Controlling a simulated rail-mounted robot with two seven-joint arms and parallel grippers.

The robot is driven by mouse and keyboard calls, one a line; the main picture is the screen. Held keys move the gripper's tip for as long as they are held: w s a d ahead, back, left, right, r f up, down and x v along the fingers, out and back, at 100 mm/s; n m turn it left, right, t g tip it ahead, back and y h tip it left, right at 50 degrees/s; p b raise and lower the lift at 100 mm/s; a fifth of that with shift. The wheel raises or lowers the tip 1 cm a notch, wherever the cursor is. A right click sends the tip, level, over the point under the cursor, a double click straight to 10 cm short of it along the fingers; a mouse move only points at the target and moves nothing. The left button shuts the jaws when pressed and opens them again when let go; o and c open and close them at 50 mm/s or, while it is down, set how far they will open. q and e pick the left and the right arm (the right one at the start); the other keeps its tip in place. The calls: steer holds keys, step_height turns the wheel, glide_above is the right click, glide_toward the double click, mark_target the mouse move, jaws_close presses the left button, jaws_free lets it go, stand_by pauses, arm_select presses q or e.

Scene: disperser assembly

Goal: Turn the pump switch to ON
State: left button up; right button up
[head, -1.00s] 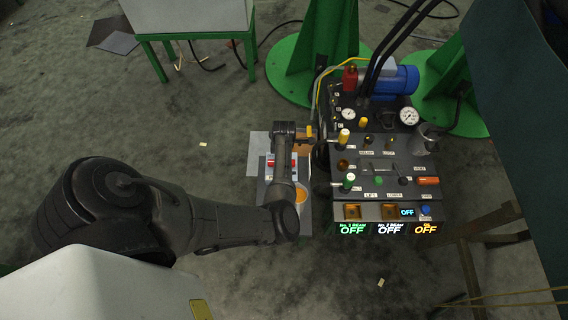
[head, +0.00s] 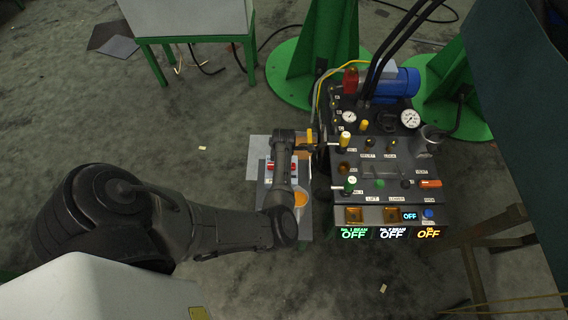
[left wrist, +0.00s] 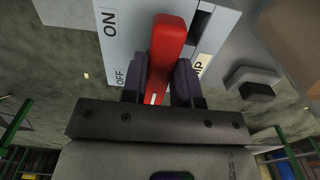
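The pump switch is a pale box with a red lever (left wrist: 164,50), seen close up in the left wrist view. The box face (left wrist: 125,35) carries ON at the upper left and OFF below it. A second label right of the lever is partly hidden. My left gripper (left wrist: 160,80) has one dark finger on each side of the lever, close against it. The lever's near end lies by the OFF mark. In the head view my left wrist (head: 283,165) covers most of the box, with red bits (head: 270,167) showing beside it. My right gripper is not in view.
A control console (head: 385,175) with knobs, gauges and displays reading OFF stands just right of my left arm. A blue motor (head: 397,82) and black hoses sit behind it. Green stands (head: 315,60) are at the back. The floor (head: 190,110) at the left is open.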

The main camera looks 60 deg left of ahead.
arm_select(q)
steer(key=c, duration=0.4)
steer(key=shift+r+m+p, duration=0.15)
steer(key=shift+m+p, duration=0.15)
steer(key=shift+p, duration=0.3)
steer(key=m+p, duration=0.2)
steer(key=p, duration=0.1)
steer(key=m+p, duration=0.2)
steer(key=p, duration=0.1)
steer(key=shift+s+d+r+m, duration=0.1)
steer(key=shift+s+m, duration=0.1)
steer(key=shift+m, duration=0.2)
steer(key=m+p, duration=0.2)
steer(key=shift+s+m, duration=0.1)
steer(key=shift+m, duration=0.2)
steer(key=m+p, duration=0.2)
steer(key=shift+s+d+m, duration=0.1)
steer(key=shift+m, duration=0.3)
steer(key=m+p, duration=0.1)
steer(key=m, duration=0.1)
steer(key=shift+s+m, duration=0.1)
steer(key=shift+m, duration=0.2)
steer(key=m+p, duration=0.1)
steer(key=m, duration=0.2)
steer(key=shift+s+f, duration=0.1)
steer(key=shift+f, duration=0.1)
steer(key=shift+m, duration=0.7)
